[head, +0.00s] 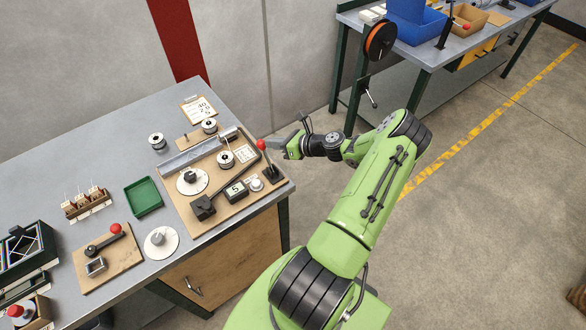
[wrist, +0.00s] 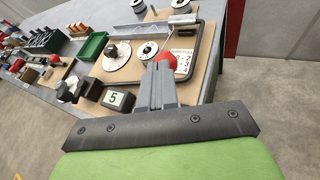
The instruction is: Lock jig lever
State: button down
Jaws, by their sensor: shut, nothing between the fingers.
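The jig is a wooden board (head: 226,206) on the grey workbench. My gripper (head: 273,145) is shut and empty, just right of the knob. In the wrist view, the grey fingers (wrist: 158,78) point at the red knob (wrist: 166,56) and partly hide it and the lever below. I cannot tell whether they touch it.
A green tray (head: 143,197) and a smaller board with another red-knobbed lever (head: 115,228) lie left. Open floor lies right of the bench.

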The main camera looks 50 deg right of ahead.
jog(key=shift+w+d+f, duration=0.15)
jog(key=shift+w, duration=0.3)
jog(key=shift+w+d+f, duration=0.15)
jog(key=shift+w, duration=0.3)
jog(key=shift+w+r, duration=0.1)
